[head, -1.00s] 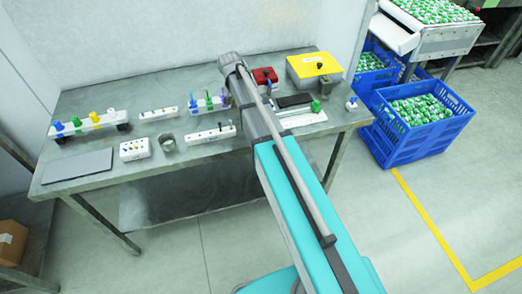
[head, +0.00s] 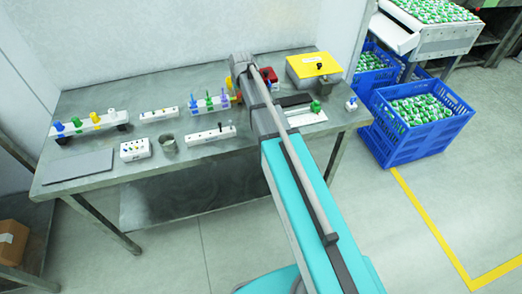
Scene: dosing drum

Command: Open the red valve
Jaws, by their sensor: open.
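A red box (head: 269,74), which I take to be the red valve's housing, stands at the back of the metal table, left of the yellow box. My arm now covers much of it. Its dark knob is hidden or too small to make out. My grey wrist end is over the table, just left of and in front of the red box. My gripper's fingers are hidden behind or below the wrist, so I cannot see whether they touch anything.
A yellow box (head: 313,64) with a black knob stands right of the red box. Racks with coloured pegs (head: 208,103), a metal cup (head: 168,143) and a grey plate (head: 78,166) lie to the left. Blue crates (head: 400,150) stand on the floor at right.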

